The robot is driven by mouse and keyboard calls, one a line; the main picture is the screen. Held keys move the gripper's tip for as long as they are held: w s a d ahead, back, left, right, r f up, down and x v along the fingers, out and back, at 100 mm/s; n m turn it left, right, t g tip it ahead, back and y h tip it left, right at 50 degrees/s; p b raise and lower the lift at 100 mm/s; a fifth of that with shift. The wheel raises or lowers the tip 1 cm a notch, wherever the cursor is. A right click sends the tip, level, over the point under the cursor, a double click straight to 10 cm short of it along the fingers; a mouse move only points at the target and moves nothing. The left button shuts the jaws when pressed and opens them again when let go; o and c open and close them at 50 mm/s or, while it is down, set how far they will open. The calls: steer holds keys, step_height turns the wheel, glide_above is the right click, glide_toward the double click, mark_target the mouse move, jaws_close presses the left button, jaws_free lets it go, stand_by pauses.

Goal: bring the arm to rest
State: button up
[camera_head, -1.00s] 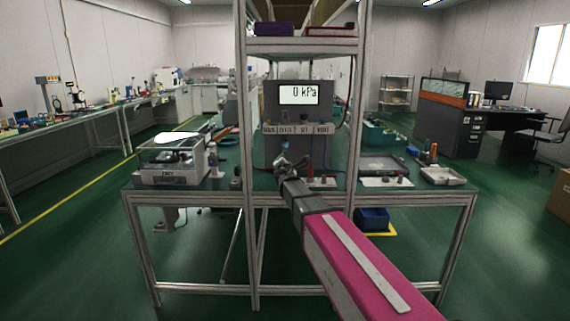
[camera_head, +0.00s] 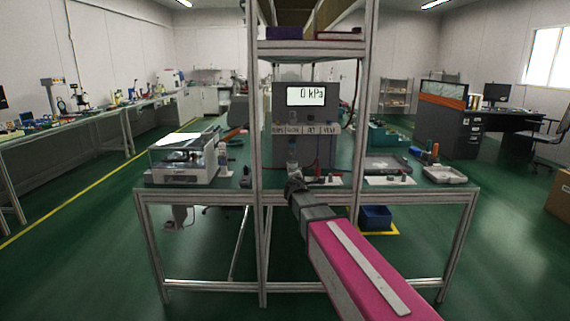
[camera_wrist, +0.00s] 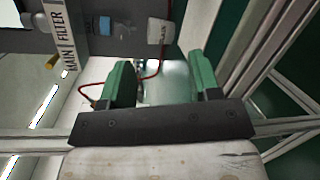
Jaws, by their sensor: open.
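My arm reaches forward from the lower right in the head view, with a pink link and a dark grey wrist. My gripper (camera_head: 293,168) is in front of the grey gauge box (camera_head: 282,150), whose display reads 0 kPa. It is small there and its fingers are hard to make out. In the wrist view my gripper (camera_wrist: 163,80) shows two green fingers standing apart on a dark bar. A pale greenish surface shows between them; I see nothing clearly held. Whether the gripper touches anything on the bench cannot be told.
Upright frame posts (camera_head: 257,215) flank the arm, and a shelf (camera_head: 310,46) hangs above. A balance-like device (camera_head: 185,160) stands on the left of the bench, trays (camera_head: 443,174) on the right. A blue bin (camera_head: 376,218) is below.

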steer(key=s+d+f+m+g+h, duration=0.3)
steer(key=s+d+f+m+g, duration=0.2)
steer(key=s+d+f+m, duration=0.4)
steer(key=s+d+f+m+g+y, duration=0.1)
steer(key=s+f+m+g+y, duration=0.2)
steer(key=s+f+m+g, duration=0.2)
steer(key=s+d+f+m+g+y, duration=0.2)
steer(key=s+f+m+g, duration=0.4)
steer(key=s+f, duration=0.5)
steer(key=s+y, duration=0.1)
steer(key=s, duration=0.7)
steer(key=shift+s+d+f, duration=0.15)
steer(key=shift+s+f, duration=0.2)
